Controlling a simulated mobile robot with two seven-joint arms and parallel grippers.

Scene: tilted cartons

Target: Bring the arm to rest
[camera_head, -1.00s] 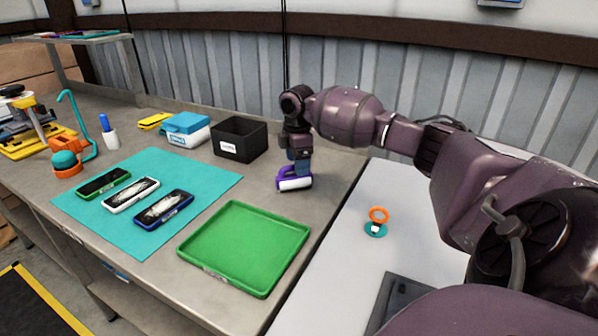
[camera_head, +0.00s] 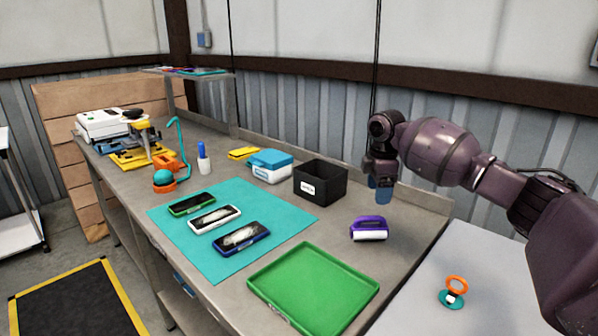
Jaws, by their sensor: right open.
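My right arm comes in from the right, and its gripper (camera_head: 383,190) hangs pointing down above the back right of the grey workbench (camera_head: 408,230). It is open and empty. Just below and in front of it, apart from it, a purple and white roller-like tool (camera_head: 370,229) lies on the bench. My left gripper is out of view.
A black bin (camera_head: 320,182) stands left of the gripper. A green tray (camera_head: 314,288) lies at the front. Several phones lie on a teal mat (camera_head: 180,232). An orange and teal ring piece (camera_head: 454,291) sits on the pale surface at right.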

